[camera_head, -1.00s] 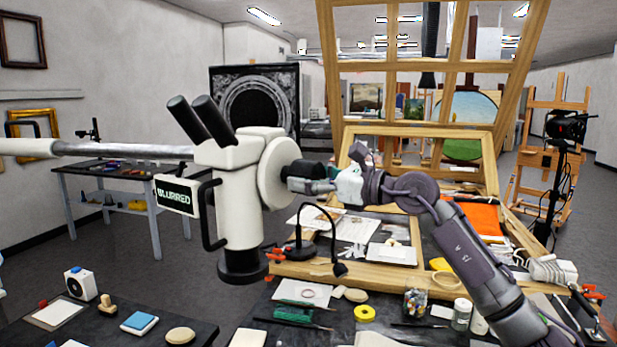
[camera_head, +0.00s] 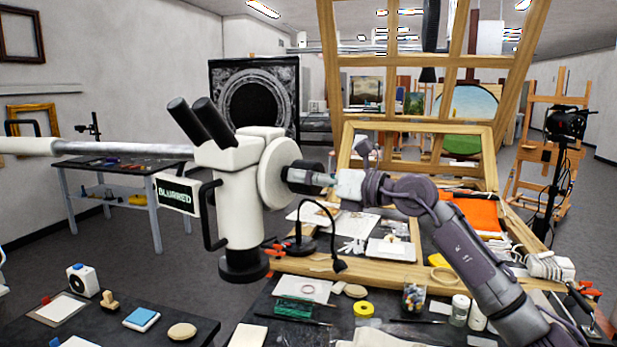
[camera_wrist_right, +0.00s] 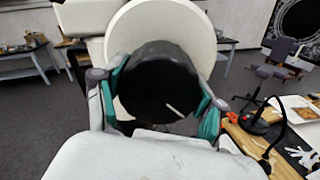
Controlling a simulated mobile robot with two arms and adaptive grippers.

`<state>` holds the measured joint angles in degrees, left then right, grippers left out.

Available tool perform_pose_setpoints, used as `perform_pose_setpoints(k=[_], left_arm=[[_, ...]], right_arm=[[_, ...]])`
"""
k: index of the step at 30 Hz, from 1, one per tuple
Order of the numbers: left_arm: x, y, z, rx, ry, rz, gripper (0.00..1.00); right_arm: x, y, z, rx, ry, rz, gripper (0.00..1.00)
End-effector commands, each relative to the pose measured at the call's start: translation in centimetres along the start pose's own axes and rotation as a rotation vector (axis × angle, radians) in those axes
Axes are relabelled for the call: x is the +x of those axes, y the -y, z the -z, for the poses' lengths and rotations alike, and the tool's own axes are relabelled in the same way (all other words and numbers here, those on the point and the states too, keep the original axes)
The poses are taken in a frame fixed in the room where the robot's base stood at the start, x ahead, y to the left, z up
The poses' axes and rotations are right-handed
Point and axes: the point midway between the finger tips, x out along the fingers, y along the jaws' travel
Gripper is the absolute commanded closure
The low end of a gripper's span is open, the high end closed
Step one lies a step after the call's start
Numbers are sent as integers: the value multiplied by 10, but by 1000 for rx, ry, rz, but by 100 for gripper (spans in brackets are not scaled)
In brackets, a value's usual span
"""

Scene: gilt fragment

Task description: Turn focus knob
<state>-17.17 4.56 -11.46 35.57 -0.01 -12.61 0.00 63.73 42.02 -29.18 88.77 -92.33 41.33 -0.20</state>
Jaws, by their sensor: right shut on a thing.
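The white microscope (camera_head: 240,200) hangs from a horizontal arm, with two black eyepieces (camera_head: 200,122) and a black lower end. A small sign (camera_head: 177,194) on its left side reads BLURRED. The black focus knob (camera_head: 305,176) sticks out from the round white disc on its right side. My right gripper (camera_head: 318,179) is shut on the knob, coming from the right. In the right wrist view the knob (camera_wrist_right: 158,82) sits between the two green-padded fingers, and a white mark shows on its face. My left gripper is not in view.
A wooden frame (camera_head: 465,277) lies on the worktable to the right, with papers, jars and a small black lamp (camera_head: 300,243). A dark table (camera_head: 110,325) with small items is at the lower left. Dark floor shows between the tables.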

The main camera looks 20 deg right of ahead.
Motion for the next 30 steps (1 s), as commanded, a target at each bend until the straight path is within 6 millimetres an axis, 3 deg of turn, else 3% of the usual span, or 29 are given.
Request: perform_pose_setpoints(k=[8,9,13,23,30], left_arm=[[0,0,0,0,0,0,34],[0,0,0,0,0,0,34],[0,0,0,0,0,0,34],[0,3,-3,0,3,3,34],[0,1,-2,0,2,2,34]], right_arm=[[0,0,-1,-1,3,0,65],[0,0,-1,-1,3,0,24],[0,0,-1,-1,2,0,5],[-1,0,0,-1,1,0,5],[-32,2,0,-3,0,4,5]])
